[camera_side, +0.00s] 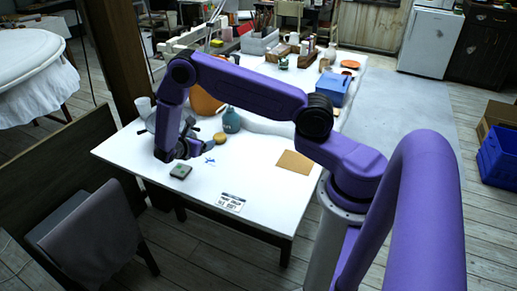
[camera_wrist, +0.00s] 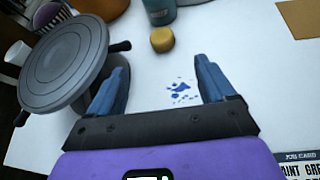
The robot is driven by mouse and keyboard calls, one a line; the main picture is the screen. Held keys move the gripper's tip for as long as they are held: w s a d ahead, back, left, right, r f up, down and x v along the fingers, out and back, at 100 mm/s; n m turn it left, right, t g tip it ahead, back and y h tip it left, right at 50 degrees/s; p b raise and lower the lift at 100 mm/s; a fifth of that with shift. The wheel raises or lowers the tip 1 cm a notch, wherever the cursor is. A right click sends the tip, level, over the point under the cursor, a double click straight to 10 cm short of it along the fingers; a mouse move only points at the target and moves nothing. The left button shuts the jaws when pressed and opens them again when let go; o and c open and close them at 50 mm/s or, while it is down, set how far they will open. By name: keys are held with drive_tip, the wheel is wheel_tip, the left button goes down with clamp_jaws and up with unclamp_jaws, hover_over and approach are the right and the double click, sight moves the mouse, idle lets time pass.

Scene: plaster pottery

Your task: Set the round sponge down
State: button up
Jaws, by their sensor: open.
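The round sponge (camera_wrist: 162,39) is a small yellow disc lying on the white table just beyond my fingertips in the wrist view. In the side view the sponge (camera_side: 220,138) sits in front of a blue-green bottle. My gripper (camera_wrist: 160,70) is open and empty, its two blue fingers spread wide. The sponge is ahead of the gap between them, not between the fingers. In the side view my gripper (camera_side: 207,145) is low over the table, partly hidden by my wrist.
A grey turntable (camera_wrist: 65,62) with dark handles stands close on the left. The blue-green bottle (camera_side: 231,121) is behind the sponge. Blue splatters (camera_wrist: 182,92) mark the table. A green-topped block (camera_side: 180,171), a job card (camera_side: 231,202) and a brown sheet (camera_side: 295,162) lie nearer the front.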

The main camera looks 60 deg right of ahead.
drive_tip(key=s+a+r+m+y, duration=0.4)
drive_tip(key=s+a+r+y, duration=0.1)
drive_tip(key=s+a+r, duration=0.75)
drive_tip(key=s+a+r+m+g+y, duration=0.1)
drive_tip(key=s+a+r+y, duration=0.1)
drive_tip(key=s, duration=0.9)
drive_tip(key=s+a+r+y, duration=0.2)
drive_tip(key=s+r+y, duration=0.3)
drive_tip(key=s, duration=0.7)
drive_tip(key=shift+a+r+m+g+y, duration=0.15)
drive_tip(key=shift+r+m+g+y, duration=0.15)
drive_tip(key=shift+m+g+y, duration=0.1)
